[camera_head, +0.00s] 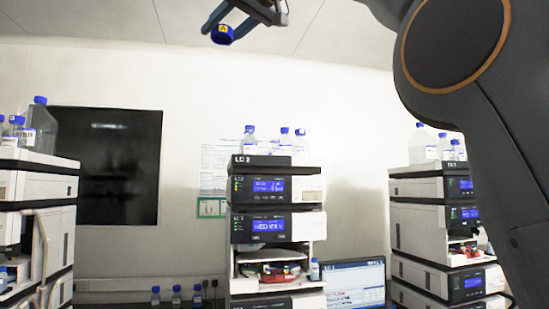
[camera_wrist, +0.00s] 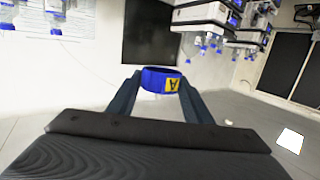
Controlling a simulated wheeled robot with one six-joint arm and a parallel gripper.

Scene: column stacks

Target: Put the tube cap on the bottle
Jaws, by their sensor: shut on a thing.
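My gripper (camera_head: 222,30) is high at the top of the head view, well above the middle stack. It is shut on a blue cap (camera_head: 222,36) with a yellow label. In the wrist view the same blue cap (camera_wrist: 153,78) sits between the two dark fingers of my gripper (camera_wrist: 157,88), and its yellow label carries a letter A. Blue-capped bottles (camera_head: 248,140) stand on top of the middle stack, and others (camera_head: 424,147) on the right stack and at the left (camera_head: 40,125). I cannot tell which bottle is the task's one.
The middle instrument stack (camera_head: 270,195) has lit displays and an open bay. A left stack (camera_head: 35,185) and a right stack (camera_head: 425,215) flank it. A monitor (camera_head: 355,284) and small bottles (camera_head: 177,297) are low down. A dark panel (camera_head: 120,165) is on the wall.

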